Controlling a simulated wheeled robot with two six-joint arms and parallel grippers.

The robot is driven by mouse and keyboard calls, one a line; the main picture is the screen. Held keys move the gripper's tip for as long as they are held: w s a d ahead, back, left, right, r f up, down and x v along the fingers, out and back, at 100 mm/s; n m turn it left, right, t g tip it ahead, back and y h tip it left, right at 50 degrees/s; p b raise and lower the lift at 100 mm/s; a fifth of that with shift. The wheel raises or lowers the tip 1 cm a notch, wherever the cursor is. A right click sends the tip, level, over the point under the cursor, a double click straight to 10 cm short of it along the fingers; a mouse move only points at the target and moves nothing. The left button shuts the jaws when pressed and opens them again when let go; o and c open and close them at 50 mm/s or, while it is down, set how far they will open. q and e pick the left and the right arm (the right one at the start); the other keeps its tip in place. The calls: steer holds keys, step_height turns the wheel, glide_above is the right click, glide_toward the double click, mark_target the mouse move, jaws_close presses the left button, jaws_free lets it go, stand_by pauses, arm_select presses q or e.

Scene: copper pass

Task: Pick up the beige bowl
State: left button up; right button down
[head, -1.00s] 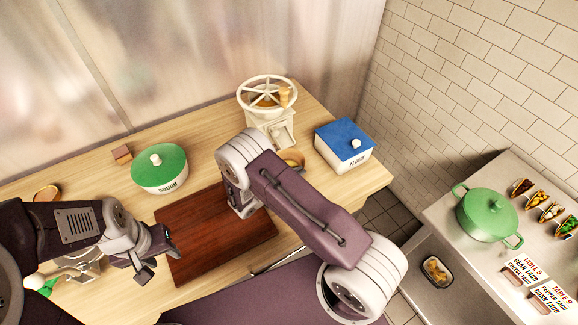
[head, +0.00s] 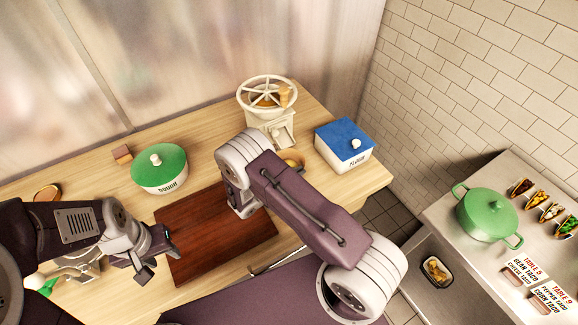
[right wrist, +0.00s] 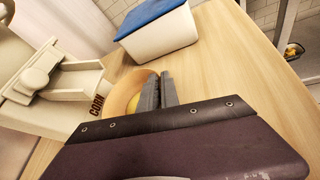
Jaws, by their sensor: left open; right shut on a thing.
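The beige bowl (head: 293,156) stands on the wooden counter in front of the grain mill, partly hidden by my right arm in the head view. The right wrist view shows its tan wall (right wrist: 117,95) and something yellow inside. My right gripper (right wrist: 160,88) is shut on the bowl's rim; its fingers cover part of the bowl. I cannot tell whether the bowl is off the counter. In the head view the right fingers are hidden behind the arm. My left gripper (head: 160,254) is open and empty, over the left edge of the dark cutting board.
The cream mill (head: 268,110) stands behind the bowl, the blue-lidded flour box (head: 343,146) right of it. A green-lidded dough pot (head: 160,168) and the cutting board (head: 210,245) lie to the left. A steel counter with a green pot (head: 487,215) is at far right.

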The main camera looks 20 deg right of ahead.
steer(key=shift+s+r, duration=0.15)
steer(key=s+d+r+b, duration=0.1)
steer(key=s+r, duration=0.3)
steer(key=s, duration=0.2)
steer(key=s+d+r+b, duration=0.1)
steer(key=s+r, duration=0.2)
steer(key=s, duration=0.4)
steer(key=shift+s+r, duration=0.25)
steer(key=shift+r, duration=0.1)
